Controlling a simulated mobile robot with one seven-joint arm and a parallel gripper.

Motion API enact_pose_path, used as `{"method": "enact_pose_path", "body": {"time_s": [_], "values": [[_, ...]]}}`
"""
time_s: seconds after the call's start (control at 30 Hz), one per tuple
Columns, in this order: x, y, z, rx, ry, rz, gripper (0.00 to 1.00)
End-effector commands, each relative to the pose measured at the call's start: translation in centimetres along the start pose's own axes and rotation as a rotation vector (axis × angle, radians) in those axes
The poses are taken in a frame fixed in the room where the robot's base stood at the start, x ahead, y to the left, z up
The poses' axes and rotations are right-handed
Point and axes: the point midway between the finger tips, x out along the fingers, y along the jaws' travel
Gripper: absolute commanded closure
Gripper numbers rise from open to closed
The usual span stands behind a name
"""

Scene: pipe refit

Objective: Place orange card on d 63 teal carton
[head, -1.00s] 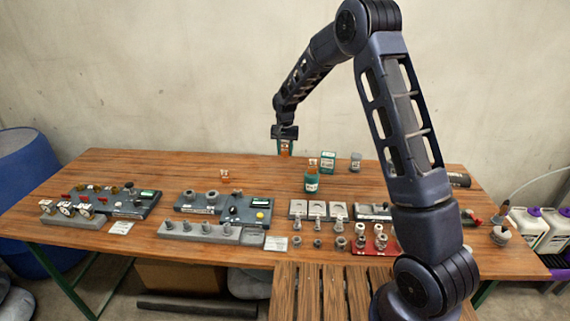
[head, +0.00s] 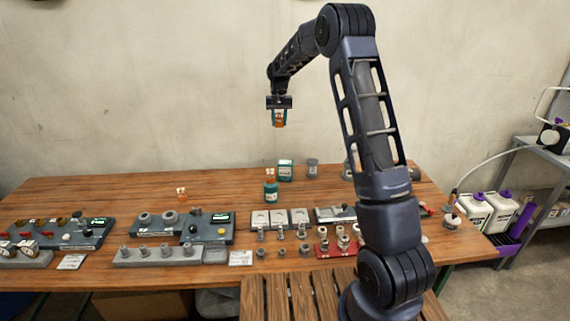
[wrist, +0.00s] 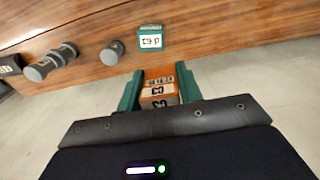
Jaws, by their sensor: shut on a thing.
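An orange card marked C3 (wrist: 158,92) is held between the teal fingers of my gripper (wrist: 161,76). The head view shows my gripper (head: 279,112) raised above the back of the table, with the orange card (head: 279,123) hanging below it. The teal carton (head: 285,170) stands upright near the table's back edge, its white label facing front. In the wrist view the carton (wrist: 150,38) shows a label reading d 63, beyond the fingertips. The card is clear of the carton.
A small orange-and-white piece (head: 182,194) lies to the left. Fixtures and fittings fill the front of the wooden table (head: 110,192).

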Motion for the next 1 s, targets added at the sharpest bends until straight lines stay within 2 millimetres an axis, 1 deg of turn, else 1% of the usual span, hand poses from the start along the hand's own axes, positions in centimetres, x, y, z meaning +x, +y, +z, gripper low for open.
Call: {"method": "enact_pose_path", "body": {"time_s": [0.03, 0.1, 0.2, 0.27, 0.37, 0.8, 0.9, 1.0], "values": [[-0.5, 1.0, -0.5, 0.001, 0.001, 0.000, 0.86], [-0.9, 2.0, -1.0, -0.003, 0.001, 0.000, 0.86], [-1.1, 2.8, -1.3, -0.006, 0.000, 0.000, 0.86], [-0.8, 3.0, -1.4, -0.007, -0.001, 0.000, 0.86], [0.8, 3.0, -1.4, -0.008, -0.005, 0.001, 0.86], [10.3, 3.0, -1.3, -0.008, -0.004, 0.001, 0.86], [12.2, 3.0, -1.3, -0.008, -0.004, 0.001, 0.86], [13.4, 3.0, -1.4, -0.008, -0.001, 0.000, 0.86]]}}
